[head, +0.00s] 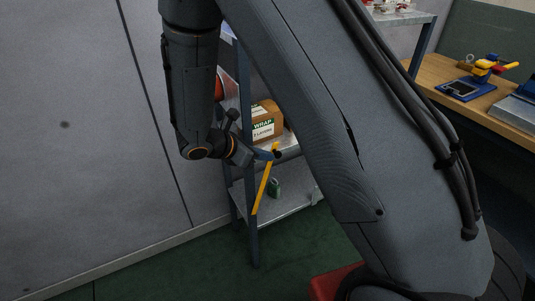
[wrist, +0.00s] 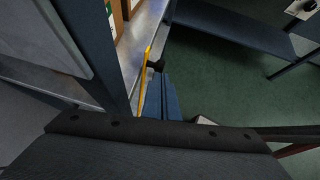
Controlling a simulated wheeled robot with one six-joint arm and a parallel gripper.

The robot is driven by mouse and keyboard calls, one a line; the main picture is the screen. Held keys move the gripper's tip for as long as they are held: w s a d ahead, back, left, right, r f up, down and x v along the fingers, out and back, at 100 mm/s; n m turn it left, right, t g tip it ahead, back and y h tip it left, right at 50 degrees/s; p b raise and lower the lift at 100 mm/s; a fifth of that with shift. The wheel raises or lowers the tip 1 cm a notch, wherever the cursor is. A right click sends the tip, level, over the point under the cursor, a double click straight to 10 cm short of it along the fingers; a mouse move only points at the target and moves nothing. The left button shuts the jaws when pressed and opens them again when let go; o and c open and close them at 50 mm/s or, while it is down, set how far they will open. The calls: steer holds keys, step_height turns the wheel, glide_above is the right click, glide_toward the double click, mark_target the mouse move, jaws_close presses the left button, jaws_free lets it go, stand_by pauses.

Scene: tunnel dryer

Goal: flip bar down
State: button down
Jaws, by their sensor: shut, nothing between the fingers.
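The yellow bar (head: 264,188) is thin and straight. In the head view it slants down and to the left from near my gripper, in front of the shelf rack (head: 252,232). It also shows in the wrist view (wrist: 144,72) as a thin yellow strip just beyond the fingers. My gripper (head: 270,155) is shut and empty, with its blue fingers (wrist: 161,98) at the upper end of the bar. I cannot tell whether they touch it.
A cardboard box marked WRAP (head: 266,124) stands on a rack shelf behind my gripper. A wooden workbench (head: 448,72) is at the right. Green floor (head: 200,265) is open in front of the rack.

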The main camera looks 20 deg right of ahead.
steer(key=r+b+v, duration=0.1)
steer(key=v, duration=1.1)
steer(key=shift+d, duration=0.45)
steer(key=f+n+b, duration=0.1)
steer(key=n+b, duration=0.1)
steer(key=n, duration=0.4)
steer(key=a+f+n+b, duration=0.1)
steer(key=n+b, duration=0.1)
steer(key=n, duration=0.4)
steer(key=a+n+b, duration=0.1)
steer(key=n+b, duration=0.1)
steer(key=n, duration=0.3)
steer(key=shift+s+a+f+n, duration=0.25)
steer(key=shift+s+f+n, duration=0.15)
